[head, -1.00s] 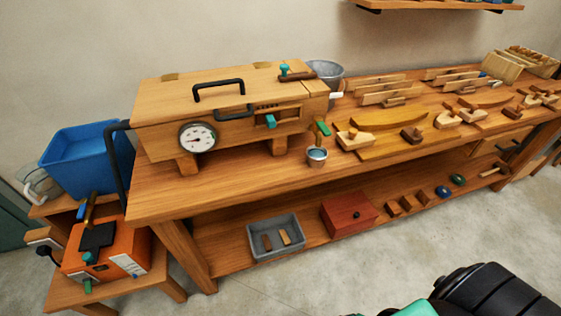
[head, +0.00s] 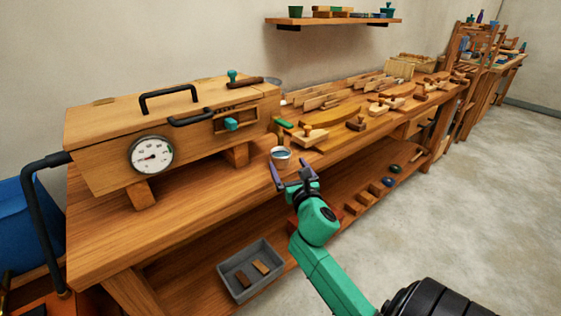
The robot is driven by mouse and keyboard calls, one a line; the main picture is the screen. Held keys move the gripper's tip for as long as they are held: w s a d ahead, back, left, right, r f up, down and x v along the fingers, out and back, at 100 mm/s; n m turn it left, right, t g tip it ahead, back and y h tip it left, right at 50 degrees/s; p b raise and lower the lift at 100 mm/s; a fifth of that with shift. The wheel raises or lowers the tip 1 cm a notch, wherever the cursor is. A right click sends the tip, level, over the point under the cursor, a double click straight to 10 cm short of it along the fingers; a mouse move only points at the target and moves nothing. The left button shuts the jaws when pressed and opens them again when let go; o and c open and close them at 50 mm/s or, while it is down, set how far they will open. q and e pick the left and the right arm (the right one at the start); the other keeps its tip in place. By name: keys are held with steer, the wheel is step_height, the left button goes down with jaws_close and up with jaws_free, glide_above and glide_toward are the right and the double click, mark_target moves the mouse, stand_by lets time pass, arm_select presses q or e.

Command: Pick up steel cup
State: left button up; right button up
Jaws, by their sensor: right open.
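The steel cup (head: 281,158) is a small light-metal cup with a dark bluish inside. It stands upright near the front edge of the workbench, just right of the wooden box with the gauge. My right gripper (head: 288,170) is open in front of the cup at the bench edge. Its fingers point toward the cup, one at its left and one near its lower right. I cannot tell whether they touch it. The cup's lower part is partly hidden by the gripper. My left gripper is not in view.
The wooden box (head: 105,135) with a gauge (head: 151,156) stands close on the left. Wooden tools and a green-handled tool (head: 284,123) lie behind and right of the cup. A grey tray (head: 251,287) sits on the lower shelf. A wall shelf (head: 335,22) hangs above.

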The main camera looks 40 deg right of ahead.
mark_target(278, 148)
steer(key=x, duration=1)
steer(key=shift+w, duration=0.45)
steer(key=shift+w+d+f, duration=0.1)
steer(key=shift+w, duration=0.05)
steer(key=shift+c, duration=0.9)
steer(key=c, duration=1.1)
steer(key=shift+r, duration=0.35)
steer(key=shift+c, duration=0.2)
steer(key=r+v, duration=0.1)
steer(key=v, duration=1.7)
steer(key=shift+s, duration=0.2)
